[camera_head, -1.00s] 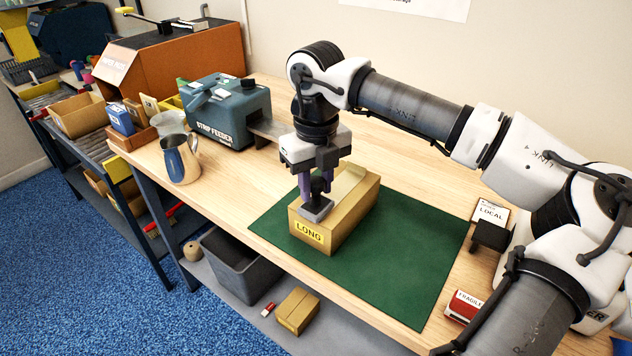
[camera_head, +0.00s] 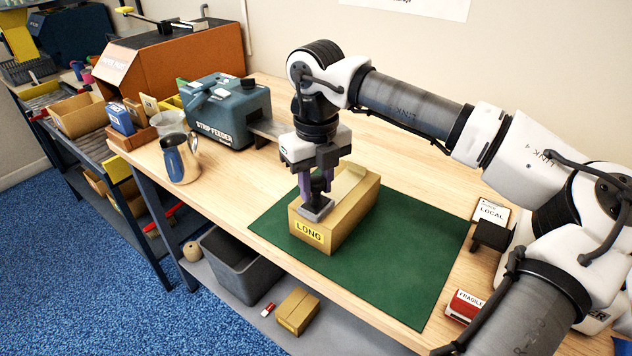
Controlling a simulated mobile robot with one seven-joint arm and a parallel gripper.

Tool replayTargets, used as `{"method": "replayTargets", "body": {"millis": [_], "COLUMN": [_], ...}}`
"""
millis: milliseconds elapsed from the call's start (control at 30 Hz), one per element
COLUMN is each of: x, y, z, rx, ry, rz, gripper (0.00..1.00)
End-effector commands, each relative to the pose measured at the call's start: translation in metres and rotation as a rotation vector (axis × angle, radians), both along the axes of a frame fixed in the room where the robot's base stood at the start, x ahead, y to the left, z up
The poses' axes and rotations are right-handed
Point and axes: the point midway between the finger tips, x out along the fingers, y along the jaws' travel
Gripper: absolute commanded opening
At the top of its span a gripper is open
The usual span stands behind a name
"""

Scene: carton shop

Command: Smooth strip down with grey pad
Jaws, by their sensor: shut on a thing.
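The grey pad (camera_head: 316,210) has a dark knob, and my gripper (camera_head: 318,184) is shut on that knob. The pad rests on the near end of the top of a brown carton (camera_head: 345,222), just above its yellow LONG label (camera_head: 309,232). A paler tan strip (camera_head: 347,184) runs along the middle of the carton's top. My gripper hides part of the strip, and the pad covers its near end. The carton stands upright on a green mat (camera_head: 405,250).
A blue-grey strip feeder (camera_head: 222,115) stands behind left, with a metal jug (camera_head: 181,160) nearer the table edge. A LOCAL stamp (camera_head: 491,213) and a red FRAGILE stamp (camera_head: 464,305) sit to the right. The mat is clear around the carton.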

Motion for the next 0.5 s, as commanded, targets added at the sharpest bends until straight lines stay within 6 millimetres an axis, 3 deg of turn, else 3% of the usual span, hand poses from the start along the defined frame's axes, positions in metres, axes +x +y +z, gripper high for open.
{"method": "replayTargets", "body": {"millis": [500], "x": [0.0049], "y": [-0.0039], "z": [-0.0006], "rx": [0.000], "ry": [0.002], "rz": [0.000], "gripper": [0.11]}}
